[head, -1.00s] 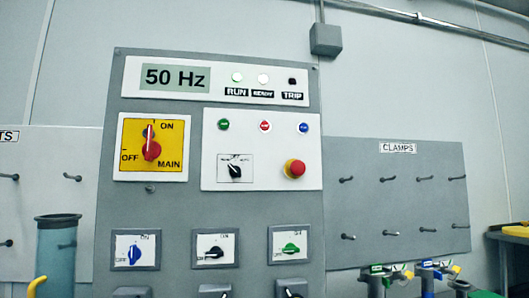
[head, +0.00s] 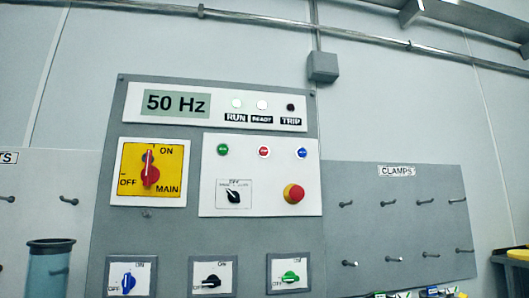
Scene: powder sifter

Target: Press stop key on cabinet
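The grey control cabinet (head: 160,235) stands ahead on the wall in the head view. Its white panel (head: 245,175) carries a green key (head: 222,149), a small red key (head: 264,152) with white lettering too small to read, and a blue key (head: 302,153). Below them are a black selector knob (head: 233,196) and a large red mushroom button (head: 293,194) on a yellow base. The display (head: 176,103) reads 50 Hz. Neither of my grippers shows in the head view.
A yellow main switch (head: 152,172) is at the panel's left, its handle toward ON. Several smaller switches (head: 213,275) sit below. A CLAMPS peg board (head: 397,220) stands right and a blue-grey cylinder (head: 49,272) lower left. A grey box (head: 322,66) and pipes are above.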

